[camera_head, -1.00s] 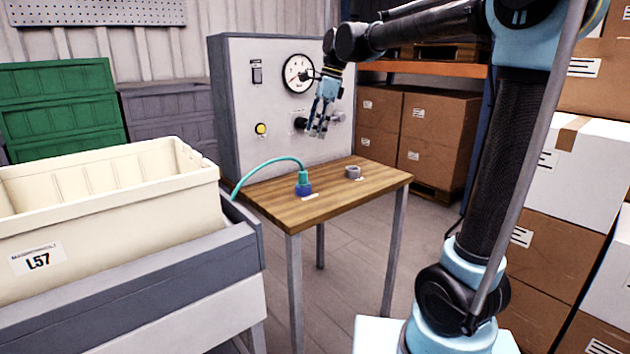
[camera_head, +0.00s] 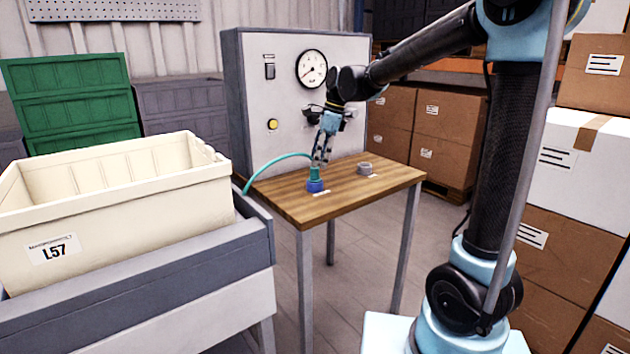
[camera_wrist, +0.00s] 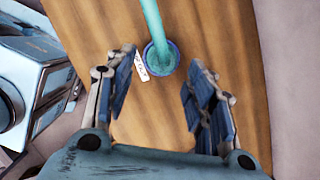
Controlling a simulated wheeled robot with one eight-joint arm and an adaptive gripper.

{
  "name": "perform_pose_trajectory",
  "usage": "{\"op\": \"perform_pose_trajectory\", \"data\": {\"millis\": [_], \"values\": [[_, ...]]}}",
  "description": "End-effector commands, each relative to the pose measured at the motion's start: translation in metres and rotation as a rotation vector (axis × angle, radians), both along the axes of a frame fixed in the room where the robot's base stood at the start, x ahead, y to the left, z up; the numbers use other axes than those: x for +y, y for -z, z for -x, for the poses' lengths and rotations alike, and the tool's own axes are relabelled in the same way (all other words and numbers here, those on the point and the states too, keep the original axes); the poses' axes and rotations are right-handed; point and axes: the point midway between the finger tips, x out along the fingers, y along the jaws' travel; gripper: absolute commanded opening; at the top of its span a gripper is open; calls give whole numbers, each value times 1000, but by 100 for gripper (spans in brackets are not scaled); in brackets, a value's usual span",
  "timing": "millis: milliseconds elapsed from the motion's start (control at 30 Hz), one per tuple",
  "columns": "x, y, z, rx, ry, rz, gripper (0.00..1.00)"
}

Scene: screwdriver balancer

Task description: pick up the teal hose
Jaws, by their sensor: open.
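The teal hose (camera_head: 280,161) arches up from behind the left edge of the small wooden table (camera_head: 375,192). Its teal end stands upright in a blue base (camera_head: 315,186) on the tabletop. In the wrist view the hose (camera_wrist: 153,22) runs down into the round blue base (camera_wrist: 174,66). My gripper (camera_head: 322,162) points down just above the hose end, its fingers overlapping it in the head view. In the wrist view my gripper (camera_wrist: 160,90) is open and empty, with the hose end ahead of and between its fingertips. Contact is not visible.
A grey ring-shaped fitting (camera_head: 365,168) sits on the table to the right. A panel with a gauge (camera_head: 312,69), a yellow button and a dark knob stands behind the table. A cream crate (camera_head: 130,220) stands at left. Small white labels lie on the tabletop.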

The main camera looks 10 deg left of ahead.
Motion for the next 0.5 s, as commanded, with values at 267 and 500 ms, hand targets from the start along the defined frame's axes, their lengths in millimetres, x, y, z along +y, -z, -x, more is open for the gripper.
{"op": "perform_pose_trajectory", "data": {"millis": [267,500], "values": [[11,26,-2,0,-1,0,50],[17,49,-1,0,-1,0,50]]}}
